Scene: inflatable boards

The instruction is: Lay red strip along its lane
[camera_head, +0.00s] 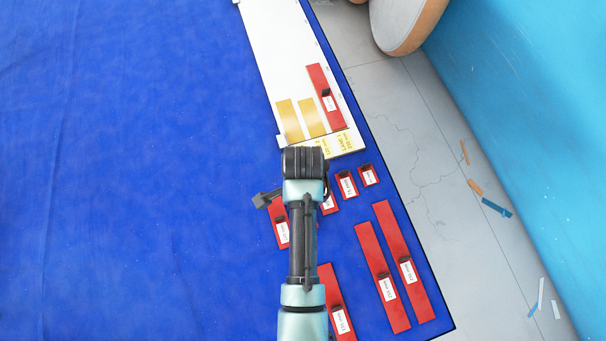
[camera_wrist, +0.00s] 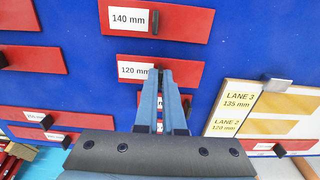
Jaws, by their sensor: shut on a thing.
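My gripper (camera_wrist: 160,74) is shut on the black tab of the red strip labelled 120 mm (camera_wrist: 185,74); I cannot tell whether the strip is lifted off the blue mat. In the head view my wrist hides the fingertips and most of that strip. The white lane board (camera_head: 268,40) lies beyond my wrist, and to the right in the wrist view. Its near end is marked LANE 3 135 mm and LANE 2 120 mm. Two yellow lanes (camera_head: 290,118) (camera_head: 312,117) are bare. A red strip (camera_head: 319,80) lies along the lane on their right.
The 140 mm red strip (camera_wrist: 185,22) lies beside the held one. Small red strips (camera_head: 347,184) (camera_head: 368,175) lie right of my wrist. Long red strips (camera_head: 370,250) (camera_head: 393,230) lie nearer. The blue mat (camera_head: 120,170) is clear on the left. A rounded seat-like object (camera_head: 405,20) stands beyond the mat.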

